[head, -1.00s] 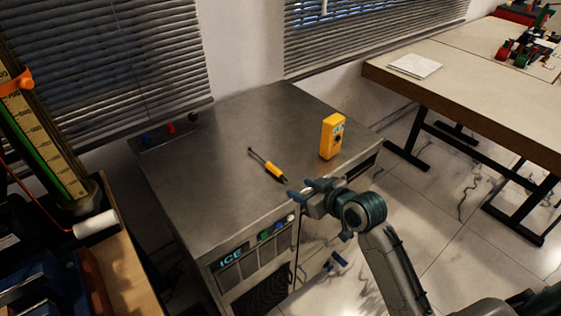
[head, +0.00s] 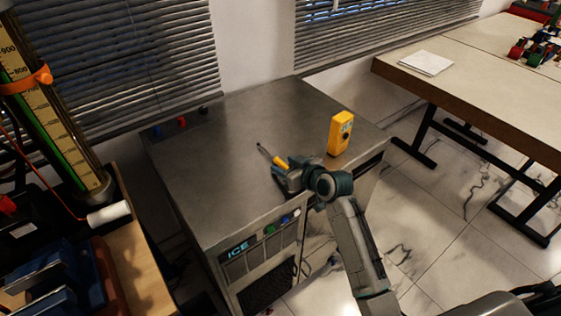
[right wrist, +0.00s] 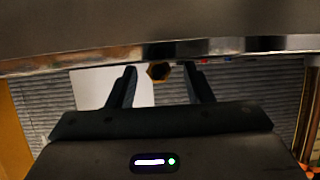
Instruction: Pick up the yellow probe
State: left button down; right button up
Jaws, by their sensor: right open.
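The yellow probe (head: 280,162) lies on the grey metal top of the ICE cabinet (head: 225,130). Its thin dark shaft points up and left. My right gripper (head: 279,174) is at the near end of its yellow handle and hides part of it. In the right wrist view, the open jaws of the right gripper (right wrist: 161,84) stand either side of the six-sided handle end of the probe (right wrist: 158,72). I see no contact with it. My left gripper is out of view.
A yellow meter (head: 341,133) stands upright on the cabinet, right of the probe. A wooden bench with a tall scale column (head: 55,130) is at the left. A table (head: 480,90) stands at the right. The cabinet's back half is mostly clear.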

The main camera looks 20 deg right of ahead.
jog(key=shift+w+a+f, duration=0.15)
jog(key=shift+w, duration=0.1)
grip_shut()
jog(key=shift+r, duration=0.2)
